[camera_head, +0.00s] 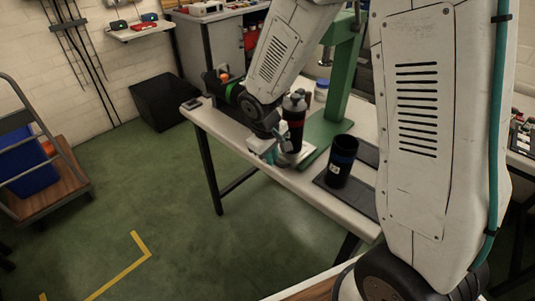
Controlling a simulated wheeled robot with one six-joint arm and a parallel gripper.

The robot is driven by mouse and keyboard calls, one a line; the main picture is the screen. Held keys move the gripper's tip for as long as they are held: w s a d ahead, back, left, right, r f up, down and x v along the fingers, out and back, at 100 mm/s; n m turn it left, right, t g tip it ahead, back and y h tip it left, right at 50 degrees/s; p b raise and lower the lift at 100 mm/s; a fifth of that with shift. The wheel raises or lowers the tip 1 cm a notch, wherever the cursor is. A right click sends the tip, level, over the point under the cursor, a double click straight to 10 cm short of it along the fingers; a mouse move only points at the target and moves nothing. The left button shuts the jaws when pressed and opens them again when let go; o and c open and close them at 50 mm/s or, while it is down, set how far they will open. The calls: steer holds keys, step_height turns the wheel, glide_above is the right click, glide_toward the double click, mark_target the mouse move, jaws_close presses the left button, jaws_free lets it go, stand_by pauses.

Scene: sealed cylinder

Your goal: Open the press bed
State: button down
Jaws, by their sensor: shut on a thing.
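The green press (345,75) stands on the white table. A dark cylinder with a red band (295,120) stands upright over the bed, partly hidden by my arm. My gripper (270,153) is at the bed's left front edge, low beside the red-banded cylinder. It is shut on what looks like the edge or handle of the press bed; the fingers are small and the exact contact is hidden.
A black bin (165,98) stands on the floor behind. A cart (45,190) is at the left. The green floor in front is clear.

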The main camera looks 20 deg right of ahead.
steer(key=c, duration=1.5)
jaws_free()
steer(key=shift+r, duration=0.1)
step_height(320, 180, up, 8)
steer(key=a, duration=0.1)
steer(key=shift+s+a+f, duration=0.25)
steer(key=shift+s, duration=0.05)
steer(key=s+d+r+m, duration=0.1)
steer(key=s+r, duration=0.4)
steer(key=s, duration=0.3)
steer(key=s+d+r+m+y, duration=0.1)
steer(key=s+d+r+m, duration=0.1)
steer(key=s+r, duration=0.3)
steer(key=s+d+r+m+y, duration=0.1)
steer(key=s+r, duration=0.4)
steer(key=s, duration=0.7)
steer(key=shift+d+m+t, duration=0.2)
steer(key=shift+m+t, duration=0.1)
steer(key=shift+m, duration=0.2)
